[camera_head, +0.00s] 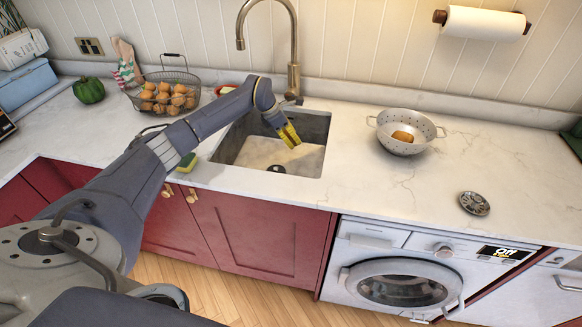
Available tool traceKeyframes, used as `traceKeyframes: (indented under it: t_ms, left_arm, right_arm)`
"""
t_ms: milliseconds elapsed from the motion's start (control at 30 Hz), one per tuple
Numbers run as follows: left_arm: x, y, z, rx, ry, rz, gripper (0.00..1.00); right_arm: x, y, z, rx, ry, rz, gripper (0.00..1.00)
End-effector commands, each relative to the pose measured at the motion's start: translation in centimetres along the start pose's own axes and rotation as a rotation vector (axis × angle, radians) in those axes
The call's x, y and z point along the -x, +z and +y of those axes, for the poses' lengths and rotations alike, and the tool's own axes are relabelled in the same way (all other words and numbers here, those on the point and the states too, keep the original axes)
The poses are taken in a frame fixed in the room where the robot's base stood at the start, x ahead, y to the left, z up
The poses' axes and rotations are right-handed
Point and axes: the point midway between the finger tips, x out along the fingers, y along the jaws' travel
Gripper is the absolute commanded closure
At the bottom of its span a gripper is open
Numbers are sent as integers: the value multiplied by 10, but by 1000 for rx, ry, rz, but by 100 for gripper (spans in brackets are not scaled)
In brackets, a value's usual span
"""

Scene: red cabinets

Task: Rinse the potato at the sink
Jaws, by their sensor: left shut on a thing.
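My left gripper (290,137), with yellow and black fingers, reaches down into the sink (249,152). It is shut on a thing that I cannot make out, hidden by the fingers. A brown, potato-like piece (403,136) lies in the white colander (401,148) on the counter, right of the sink. The brass faucet (293,73) rises behind the sink, its spout arching to the left; I see no water running. My right gripper is not in view.
A wire basket (158,77) of brown round items and a green pepper (88,90) stand left. A sponge (187,163) lies by the sink's front left corner. A round metal item (474,203) lies at right. The counter between sink and colander is clear.

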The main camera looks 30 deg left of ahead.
Motion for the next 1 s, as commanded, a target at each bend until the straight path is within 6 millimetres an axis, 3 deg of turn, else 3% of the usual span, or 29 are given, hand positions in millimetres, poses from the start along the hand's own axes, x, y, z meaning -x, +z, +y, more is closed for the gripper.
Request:
traceKeyframes:
  t_ms: [1000]
  left_arm:
    - [59,31,0,-1,2,0,94]
  right_arm:
    - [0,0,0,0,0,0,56]
